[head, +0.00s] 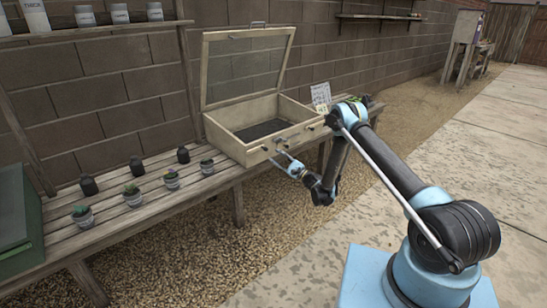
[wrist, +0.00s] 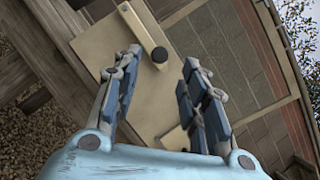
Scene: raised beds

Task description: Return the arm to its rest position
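My arm reaches out from its blue base over the paving in the head view. My gripper (head: 283,160) is just in front of the wooden box on the bench, near its front wall. In the wrist view my gripper (wrist: 158,75) has its two fingers spread apart with nothing between them, so it is open. Beyond the fingers the pale front of the wooden box (wrist: 105,45) shows, with a dark round knob (wrist: 159,54) on it. I cannot tell whether a fingertip touches the box.
The wooden box (head: 228,145) has its glazed lid (head: 203,75) raised. Several small potted plants and dark pots stand on the slatted bench (head: 150,208). A green container (head: 20,215) is at the left end. The gravel (head: 255,245) and paving in front are clear.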

